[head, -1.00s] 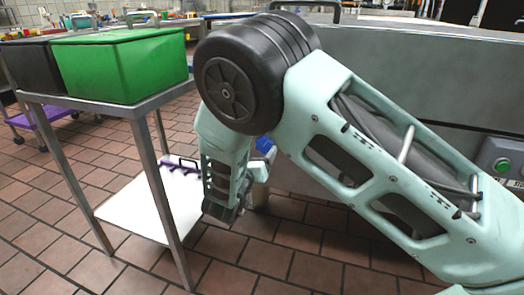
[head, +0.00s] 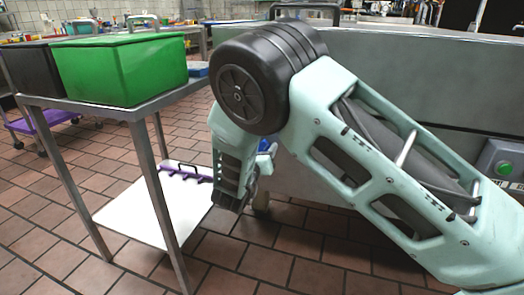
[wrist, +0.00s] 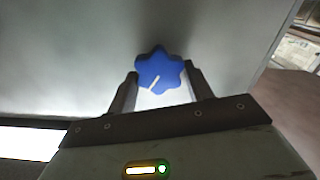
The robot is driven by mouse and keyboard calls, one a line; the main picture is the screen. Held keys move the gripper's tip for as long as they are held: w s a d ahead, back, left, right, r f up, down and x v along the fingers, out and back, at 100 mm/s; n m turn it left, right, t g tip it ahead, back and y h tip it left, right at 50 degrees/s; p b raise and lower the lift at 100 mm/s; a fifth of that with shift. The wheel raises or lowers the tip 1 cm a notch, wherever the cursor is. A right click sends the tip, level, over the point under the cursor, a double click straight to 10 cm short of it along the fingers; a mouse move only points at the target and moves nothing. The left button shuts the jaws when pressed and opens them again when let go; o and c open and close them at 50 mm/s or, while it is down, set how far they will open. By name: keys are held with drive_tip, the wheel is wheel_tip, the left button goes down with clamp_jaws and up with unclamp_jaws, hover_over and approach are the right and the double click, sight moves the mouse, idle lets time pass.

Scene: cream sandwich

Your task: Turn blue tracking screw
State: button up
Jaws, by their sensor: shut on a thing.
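The blue tracking screw (wrist: 160,70) is a star-shaped knob with a white line on its face, at the upper middle of the wrist view. The white line runs toward the lower left. My gripper (wrist: 163,84) has one finger on each side of the knob and is shut on it. In the head view a small blue part shows (head: 265,147) behind my arm, beside the metal machine. My arm hides most of the knob and the fingertips there.
The grey metal machine (head: 420,75) fills the right side, with a green button (head: 503,167) on it. A metal table (head: 150,104) at left carries a green bin (head: 120,68). A white board (head: 140,222) is low beneath it. Tiled floor is open in front.

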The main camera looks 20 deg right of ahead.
drive_tip(key=shift+m, duration=0.3)
drive_tip(key=m, duration=0.5)
drive_tip(key=shift+s+d+f+m+b, duration=0.1)
drive_tip(key=shift+s+m+b, duration=0.05)
drive_tip(key=shift+m+b, duration=0.2)
drive_tip(key=m+b, duration=0.2)
drive_tip(key=m, duration=0.3)
drive_tip(key=shift+m, duration=0.35)
drive_tip(key=o, duration=1)
drive_tip(key=shift+d, duration=0.1)
drive_tip(key=shift+s, duration=0.15)
drive_tip(key=p+v, duration=0.3)
drive_tip(key=v, duration=1.4)
drive_tip(key=shift+p, duration=0.4)
